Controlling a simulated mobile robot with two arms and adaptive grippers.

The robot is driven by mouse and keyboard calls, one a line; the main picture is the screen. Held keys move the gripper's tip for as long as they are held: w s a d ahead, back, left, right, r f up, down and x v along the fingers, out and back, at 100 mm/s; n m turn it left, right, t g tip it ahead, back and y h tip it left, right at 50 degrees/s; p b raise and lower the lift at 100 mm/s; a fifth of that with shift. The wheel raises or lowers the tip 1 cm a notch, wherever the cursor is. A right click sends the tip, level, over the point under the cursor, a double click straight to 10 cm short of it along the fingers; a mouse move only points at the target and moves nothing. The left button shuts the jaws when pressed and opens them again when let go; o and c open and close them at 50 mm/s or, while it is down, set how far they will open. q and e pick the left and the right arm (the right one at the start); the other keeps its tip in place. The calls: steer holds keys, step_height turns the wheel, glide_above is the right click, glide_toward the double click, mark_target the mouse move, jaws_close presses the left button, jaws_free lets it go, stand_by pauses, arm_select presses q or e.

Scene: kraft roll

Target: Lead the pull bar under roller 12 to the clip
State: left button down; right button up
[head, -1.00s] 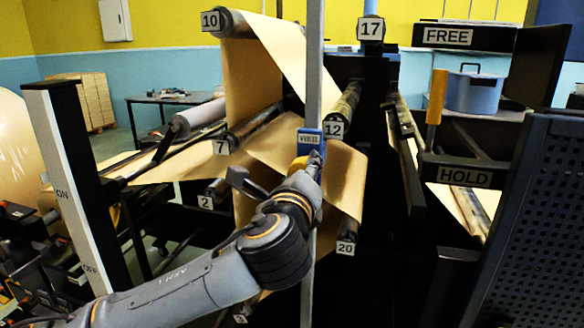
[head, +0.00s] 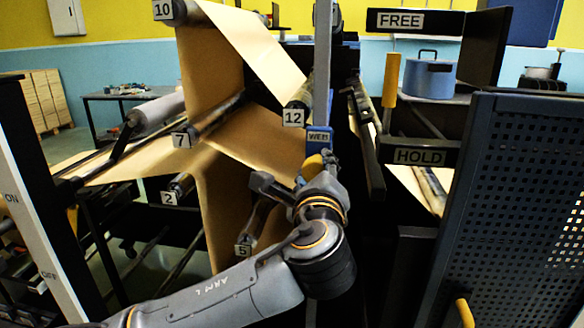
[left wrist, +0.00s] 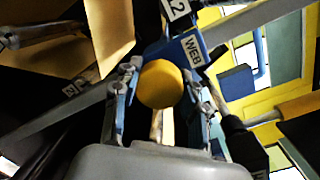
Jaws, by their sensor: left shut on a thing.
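A long pale grey upright bar (head: 322,60), seemingly the pull bar, bears a blue block marked WEB (head: 318,138) and a yellow knob (head: 313,165). My left gripper (head: 308,182) is shut on the knob. In the left wrist view the fingers (left wrist: 160,90) flank the round knob (left wrist: 161,84), close beside the WEB block (left wrist: 184,54). Roller 12 (head: 303,94) is just left of the bar in the head view, above the block's level. Brown web (head: 262,140) passes left of the bar. I cannot make out the clip. My right gripper is out of view.
Rollers 10 (head: 184,10), 7 (head: 215,118) and 2 (head: 180,185) lie left. To the right are the FREE plate (head: 455,22), the HOLD plate (head: 445,154) and a perforated blue panel (head: 525,200). A dark rail (head: 368,145) stands just right of the bar.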

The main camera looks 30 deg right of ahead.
arm_select(q)
steer(key=s+d+p, duration=0.4)
steer(key=d+p, duration=0.1)
steer(key=shift+r+p, duration=0.15)
steer(key=shift+p, duration=0.15)
